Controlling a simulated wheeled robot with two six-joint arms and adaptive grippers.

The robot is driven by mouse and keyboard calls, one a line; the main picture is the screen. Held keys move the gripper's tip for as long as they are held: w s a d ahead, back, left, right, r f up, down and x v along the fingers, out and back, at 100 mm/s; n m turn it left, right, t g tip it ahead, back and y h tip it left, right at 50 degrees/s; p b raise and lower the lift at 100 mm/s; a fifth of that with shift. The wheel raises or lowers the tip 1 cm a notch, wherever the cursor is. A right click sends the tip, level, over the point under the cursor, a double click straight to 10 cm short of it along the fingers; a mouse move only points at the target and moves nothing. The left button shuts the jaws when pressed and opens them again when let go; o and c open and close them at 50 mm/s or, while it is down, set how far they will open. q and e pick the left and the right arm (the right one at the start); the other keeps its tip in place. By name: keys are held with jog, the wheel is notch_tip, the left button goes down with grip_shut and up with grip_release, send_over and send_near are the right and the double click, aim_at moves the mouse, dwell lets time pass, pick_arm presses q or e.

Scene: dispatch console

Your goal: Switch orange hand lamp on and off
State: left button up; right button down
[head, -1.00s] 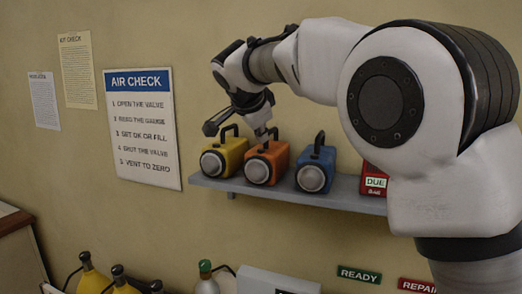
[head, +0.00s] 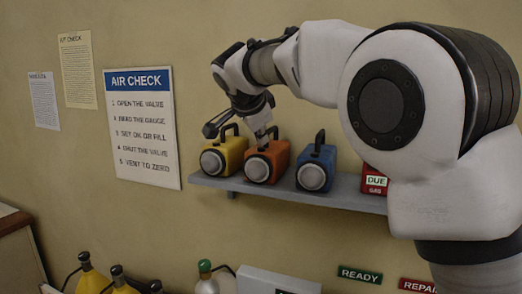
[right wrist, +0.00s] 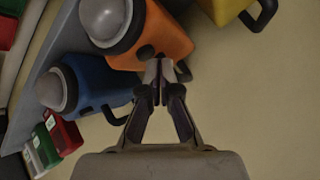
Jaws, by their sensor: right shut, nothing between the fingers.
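The orange hand lamp (head: 267,160) stands on the wall shelf between a yellow lamp and a blue lamp, its round lens facing out and looking grey and unlit. My right gripper (head: 262,140) is at the top of the orange lamp, beside its black handle, with its fingers shut and nothing held. In the right wrist view the shut fingertips (right wrist: 159,72) are at the top of the orange lamp (right wrist: 157,38), overlapping its body. My left gripper is out of view.
The yellow lamp (head: 225,156) and blue lamp (head: 317,165) stand close on either side. A red box (head: 374,182) is further right on the grey shelf (head: 250,187). Air cylinders (head: 92,279) stand below. An air check sign (head: 142,128) hangs left.

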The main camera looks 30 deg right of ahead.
aim_at(261, 148)
jog(key=shift+f+b, duration=0.4)
jog(key=shift+b, duration=0.05)
dwell(0.4)
jog(key=shift+r, duration=0.1)
jog(key=shift+r+p, duration=0.7)
jog(key=shift+r, duration=0.05)
jog(key=shift+r+p, duration=0.6)
notch_tip(261, 148, up, 4)
jog(key=p, duration=0.3)
jog(key=shift+f, duration=0.1)
